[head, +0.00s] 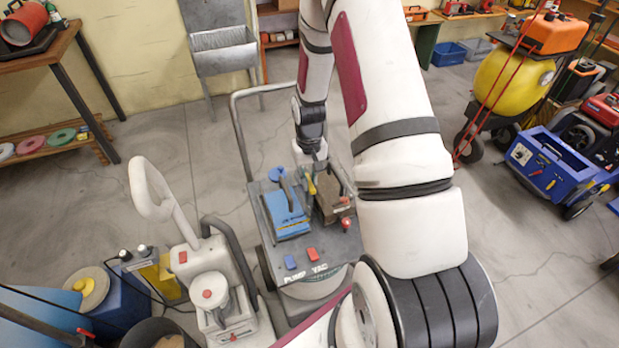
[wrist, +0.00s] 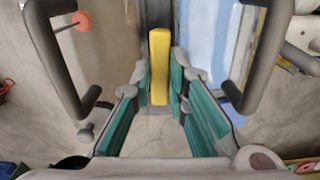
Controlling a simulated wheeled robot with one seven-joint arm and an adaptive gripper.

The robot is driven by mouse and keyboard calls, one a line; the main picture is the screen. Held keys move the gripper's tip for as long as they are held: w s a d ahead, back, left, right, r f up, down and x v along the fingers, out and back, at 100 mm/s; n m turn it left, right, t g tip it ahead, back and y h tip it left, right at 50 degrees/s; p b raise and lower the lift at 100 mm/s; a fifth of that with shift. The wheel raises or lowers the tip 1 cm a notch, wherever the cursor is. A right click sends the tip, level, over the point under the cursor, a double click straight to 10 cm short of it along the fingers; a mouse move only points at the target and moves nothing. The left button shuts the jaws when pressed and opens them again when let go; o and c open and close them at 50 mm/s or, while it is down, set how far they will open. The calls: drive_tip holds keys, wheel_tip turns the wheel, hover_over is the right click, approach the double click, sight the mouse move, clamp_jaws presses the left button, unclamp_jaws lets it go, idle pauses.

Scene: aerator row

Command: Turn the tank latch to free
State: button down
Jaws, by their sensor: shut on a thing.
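The yellow lever, which looks like the tank latch (wrist: 159,65), stands between the teal pads of my gripper (wrist: 161,88) in the wrist view. It runs up and down the picture, along the dark strip beside a blue panel. My gripper is shut on it. In the head view the yellow latch (head: 311,184) shows on top of the grey machine (head: 335,248), between its blue part (head: 287,216) and its brown part (head: 329,200). My gripper (head: 313,164) reaches down to it from above. The fingertips are small and partly hidden there.
A grey push handle (head: 240,130) rises at the machine's back left. Dark bar handles (wrist: 62,60) flank my gripper in the wrist view. A red knob (head: 346,223) stands at right on the machine. A white-handled machine (head: 208,290) stands close at left.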

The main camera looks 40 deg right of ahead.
drive_tip(key=shift+n, duration=0.4)
drive_tip(key=c, duration=1.6)
unclamp_jaws()
drive_tip(key=shift+o, duration=0.2)
wheel_tip(320, 180, up, 12)
